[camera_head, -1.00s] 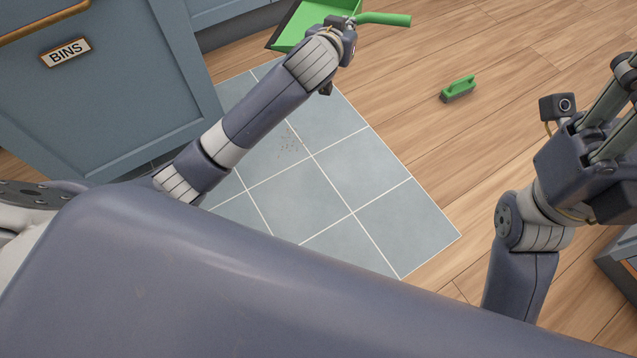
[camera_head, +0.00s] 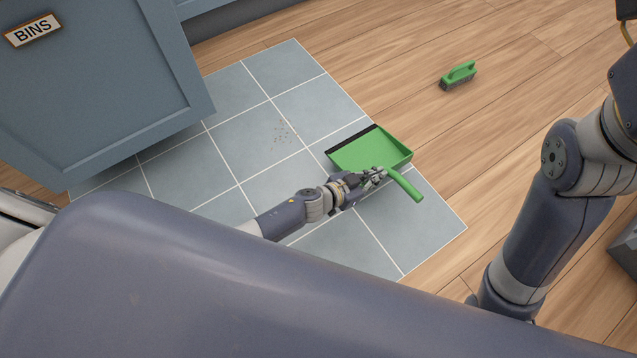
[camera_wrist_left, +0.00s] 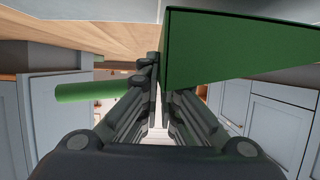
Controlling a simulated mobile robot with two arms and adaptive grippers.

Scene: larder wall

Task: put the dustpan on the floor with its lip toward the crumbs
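The green dustpan (camera_head: 372,152) is over the grey tiles in the head view, right of the crumbs (camera_head: 283,132). Its dark lip faces up and left, roughly toward the crumbs, with a gap between. I cannot tell whether the pan touches the floor. My right arm is at the right edge; its fingers are out of view.
A green brush (camera_head: 458,75) lies on the wooden floor (camera_head: 520,130) at upper right. A blue cabinet marked BINS (camera_head: 100,80) stands at left. Tiles around the crumbs are clear. A grey box-like object (camera_head: 625,245) is at the right edge.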

